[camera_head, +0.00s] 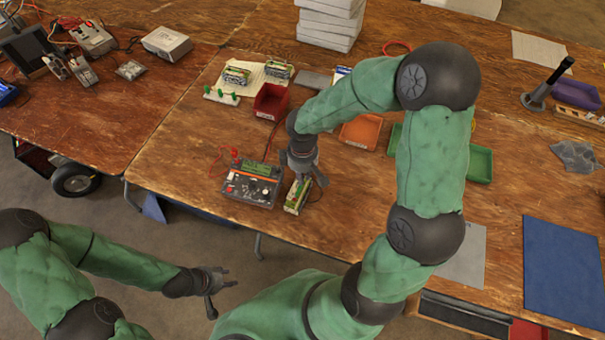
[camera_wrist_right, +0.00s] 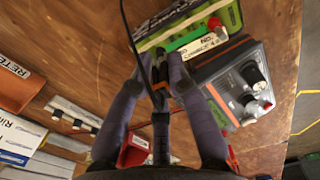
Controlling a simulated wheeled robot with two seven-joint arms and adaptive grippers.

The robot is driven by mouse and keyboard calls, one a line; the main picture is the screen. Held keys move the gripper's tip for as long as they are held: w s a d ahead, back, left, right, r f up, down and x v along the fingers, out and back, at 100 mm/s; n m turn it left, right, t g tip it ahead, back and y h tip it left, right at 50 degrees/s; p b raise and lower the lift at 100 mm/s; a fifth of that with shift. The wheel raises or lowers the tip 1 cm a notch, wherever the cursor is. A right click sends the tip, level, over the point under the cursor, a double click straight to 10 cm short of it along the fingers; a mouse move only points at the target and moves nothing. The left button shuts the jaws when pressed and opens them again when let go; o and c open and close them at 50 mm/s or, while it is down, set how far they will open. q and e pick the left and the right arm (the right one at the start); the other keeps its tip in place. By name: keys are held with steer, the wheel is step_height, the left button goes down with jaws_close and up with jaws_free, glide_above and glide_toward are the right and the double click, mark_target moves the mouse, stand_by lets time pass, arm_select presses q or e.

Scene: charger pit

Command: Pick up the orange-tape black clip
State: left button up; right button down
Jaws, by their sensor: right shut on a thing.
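My right gripper (camera_head: 306,181) is over the table beside the charger (camera_head: 252,182), at a small green and white battery pack (camera_head: 296,197). In the right wrist view its fingers (camera_wrist_right: 164,62) are closed on the black clip (camera_wrist_right: 158,74). A small orange patch (camera_wrist_right: 182,87) shows by the clip, and a thin black cable (camera_wrist_right: 131,42) runs up from it. The fingers hide part of the clip. The battery pack (camera_wrist_right: 195,22) lies just beyond the fingertips, with the charger (camera_wrist_right: 238,85) to the right. My left gripper (camera_head: 217,292) is open and empty, off the table's front edge.
A dark red bin (camera_head: 270,101), an orange bin (camera_head: 361,131) and a green bin (camera_head: 480,164) stand behind and to the right. More battery packs (camera_head: 237,76) lie at the back. Red leads (camera_head: 215,163) lie by the charger. A blue mat (camera_head: 563,276) lies at right.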

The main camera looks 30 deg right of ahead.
steer(key=shift+r, duration=0.4)
steer(key=r, duration=0.1)
steer(key=r+p, duration=0.2)
steer(key=shift+s+a+r, duration=0.2)
steer(key=shift+a, duration=0.05)
steer(key=s+a+r+p, duration=0.4)
steer(key=s+a+r, duration=0.4)
steer(key=a, duration=0.2)
steer(key=shift+s+r, duration=0.4)
steer(key=shift+a, duration=0.1)
